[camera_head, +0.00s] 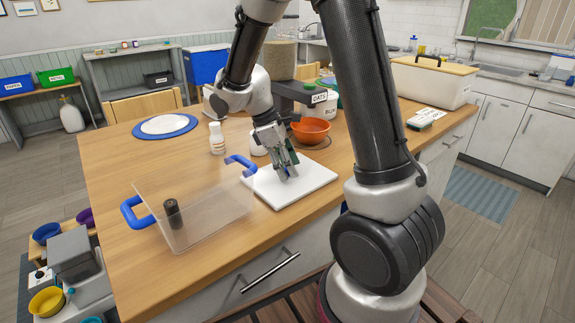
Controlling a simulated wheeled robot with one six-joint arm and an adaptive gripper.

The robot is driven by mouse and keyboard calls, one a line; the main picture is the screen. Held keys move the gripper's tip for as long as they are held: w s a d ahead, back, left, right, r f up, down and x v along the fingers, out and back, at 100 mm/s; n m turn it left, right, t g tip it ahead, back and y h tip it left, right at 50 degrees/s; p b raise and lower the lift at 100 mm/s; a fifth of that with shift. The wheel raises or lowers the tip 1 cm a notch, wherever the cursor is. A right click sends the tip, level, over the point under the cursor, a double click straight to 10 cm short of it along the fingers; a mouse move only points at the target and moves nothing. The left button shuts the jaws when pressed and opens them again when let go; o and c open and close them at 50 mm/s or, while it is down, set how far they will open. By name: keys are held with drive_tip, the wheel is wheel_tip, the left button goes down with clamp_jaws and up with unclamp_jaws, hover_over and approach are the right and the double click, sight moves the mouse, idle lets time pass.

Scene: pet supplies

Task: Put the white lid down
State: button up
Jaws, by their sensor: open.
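The white lid (312,182) is a flat rectangular panel lying on the wooden table, right of the clear bin. My gripper (287,172) is open and points down at the middle of the lid, with its fingertips at or just above the surface. I cannot tell whether they touch it. The fingers hide a small part of the lid.
The clear bin (205,222) with blue handles holds a dark cylinder (173,214). A white bottle (217,138) and an orange bowl (310,131) stand behind. A white plate lies on a blue mat (189,129). The table's left side (112,180) is clear.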

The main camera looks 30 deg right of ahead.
drive_tip(key=v, duration=1.2)
drive_tip(key=s+d+r+m+t+y, duration=0.2)
drive_tip(key=s+m, duration=0.3)
drive_tip(key=s, duration=0.5)
drive_tip(key=s+d+r+m+t+y, duration=0.1)
drive_tip(key=s+d+r+m+t, duration=0.3)
drive_tip(key=s, duration=0.6)
drive_tip(key=shift+s+m+t+y, duration=0.4)
drive_tip(key=shift+m+t, duration=0.1)
drive_tip(key=shift+m, duration=0.6)
